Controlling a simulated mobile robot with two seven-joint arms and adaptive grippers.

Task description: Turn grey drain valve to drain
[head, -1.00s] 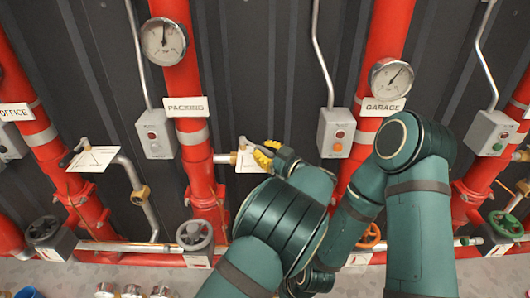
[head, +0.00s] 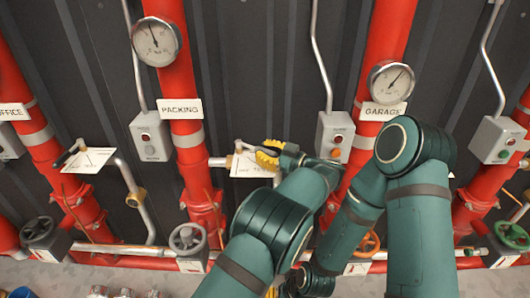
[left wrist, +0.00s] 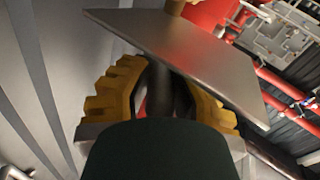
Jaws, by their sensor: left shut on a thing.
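The grey drain valve's lever runs between the yellow fingers of my left gripper (head: 268,156), beside the red PACKING riser (head: 187,130). The left gripper is shut on this lever, hiding most of it in the head view. In the left wrist view the dark grey lever (left wrist: 159,88) stands between the two yellow fingers. A plate (left wrist: 195,60) lies just beyond the fingertips; in the head view it is a white label card (head: 250,168) behind the gripper. Its writing is too small to read. A bit of yellow of my right gripper (head: 272,292) shows at the bottom edge.
The PACKING gauge (head: 156,41) and sign (head: 181,109) are above left. A grey switch box (head: 334,134) is close right of the gripper. Grey (head: 187,238) and orange (head: 368,242) handwheels are below. A similar lever valve (head: 68,152) is at left.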

